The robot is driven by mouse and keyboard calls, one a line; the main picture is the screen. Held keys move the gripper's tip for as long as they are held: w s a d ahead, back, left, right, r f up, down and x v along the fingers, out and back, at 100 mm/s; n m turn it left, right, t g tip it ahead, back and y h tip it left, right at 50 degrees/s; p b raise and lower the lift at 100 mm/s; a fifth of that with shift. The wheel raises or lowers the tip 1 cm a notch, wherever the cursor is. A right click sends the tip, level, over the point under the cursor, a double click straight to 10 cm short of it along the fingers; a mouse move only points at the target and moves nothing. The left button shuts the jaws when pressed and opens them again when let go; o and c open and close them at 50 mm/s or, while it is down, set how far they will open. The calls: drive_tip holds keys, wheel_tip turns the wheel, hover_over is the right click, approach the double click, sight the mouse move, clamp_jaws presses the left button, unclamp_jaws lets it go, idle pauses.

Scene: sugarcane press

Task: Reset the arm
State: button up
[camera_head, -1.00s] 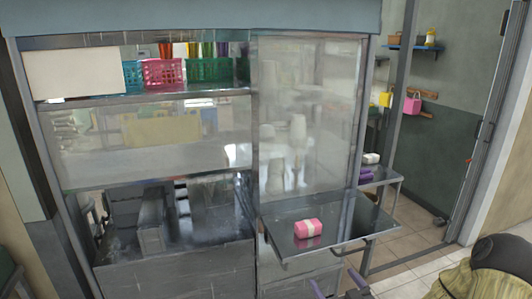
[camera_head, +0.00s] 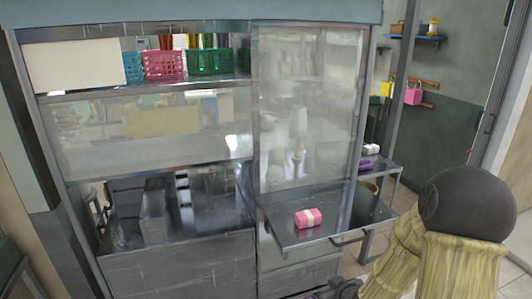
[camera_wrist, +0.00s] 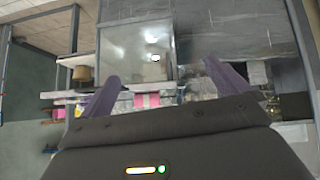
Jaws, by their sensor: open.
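My gripper (camera_wrist: 162,82) shows in the wrist view with its two purple fingers spread wide apart. Nothing is visible between the fingertips, so it is open and empty. In the head view my arm rises at the lower right, and only a dark part near the bottom edge shows toward its end; the fingers are not clear there. A pink block with a pale band (camera_head: 308,218) lies on a metal side shelf (camera_head: 285,236) of the press stall, above and apart from that dark part.
The metal and glass stall (camera_head: 150,130) fills the left and middle. A pink basket (camera_head: 163,65) and a green basket (camera_head: 210,62) stand on its upper shelf. A small side table (camera_head: 385,168) holds purple and white packs. A blue wall shelf (camera_head: 415,38) hangs at right.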

drive_tip(key=s+r+m+g+h, duration=0.1)
drive_tip(key=s+r+m+g, duration=0.1)
drive_tip(key=s, duration=0.5)
drive_tip(key=s+a+r+m+g+h+p, duration=0.1)
drive_tip(key=s+r+m+g, duration=0.1)
drive_tip(key=s+r+g, duration=0.2)
wheel_tip(320, 180, up, 3)
drive_tip(key=s, duration=0.2)
drive_tip(key=shift+s+a+m, duration=0.2)
drive_tip(key=shift+s+m, duration=0.1)
drive_tip(key=shift+s, duration=0.05)
drive_tip(key=shift+f, duration=0.1)
drive_tip(key=shift+s+a, duration=0.15)
